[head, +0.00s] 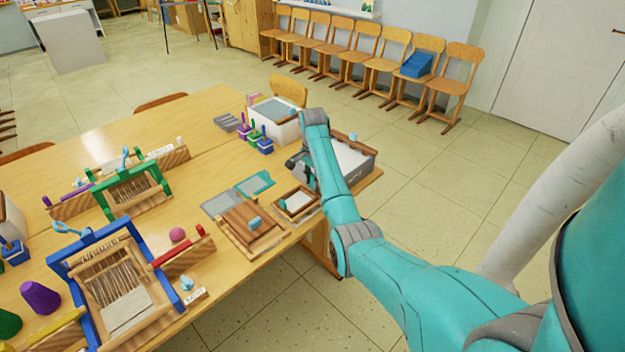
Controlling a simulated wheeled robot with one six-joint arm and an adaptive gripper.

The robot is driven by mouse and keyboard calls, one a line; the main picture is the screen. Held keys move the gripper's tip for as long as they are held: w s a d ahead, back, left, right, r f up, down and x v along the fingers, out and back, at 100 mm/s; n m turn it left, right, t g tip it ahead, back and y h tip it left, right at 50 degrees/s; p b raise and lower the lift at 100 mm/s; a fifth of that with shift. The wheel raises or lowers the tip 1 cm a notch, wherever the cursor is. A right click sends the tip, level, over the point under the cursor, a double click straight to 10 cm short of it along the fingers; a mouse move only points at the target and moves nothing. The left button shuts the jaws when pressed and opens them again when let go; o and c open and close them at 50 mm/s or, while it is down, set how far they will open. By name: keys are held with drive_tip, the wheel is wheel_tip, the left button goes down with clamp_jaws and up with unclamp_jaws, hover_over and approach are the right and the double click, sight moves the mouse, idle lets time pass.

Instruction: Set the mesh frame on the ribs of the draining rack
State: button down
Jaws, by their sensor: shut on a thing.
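The mesh frame (283,209) is a small wooden frame around a pale sheet, with a light-blue piece on it. It shows near the table's front edge, just left of my forearm. My gripper (301,167) is partly hidden by my forearm. It is shut at the frame's far side; the fingertips and the contact are hidden. I cannot tell whether the frame is clear of the table. A wooden slatted piece (240,221), which looks like the draining rack, lies just left of the frame, with a light-blue piece on it.
A grey tub (364,171) with white content stands right of my forearm at the table's end. A white tub (288,131) stands behind. A teal-edged mesh (255,184) and grey sheet (219,203) lie behind the rack. Looms (85,290) crowd the left.

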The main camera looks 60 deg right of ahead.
drive_tip(key=c, duration=0.8)
unclamp_jaws()
drive_tip(key=shift+r, duration=0.1)
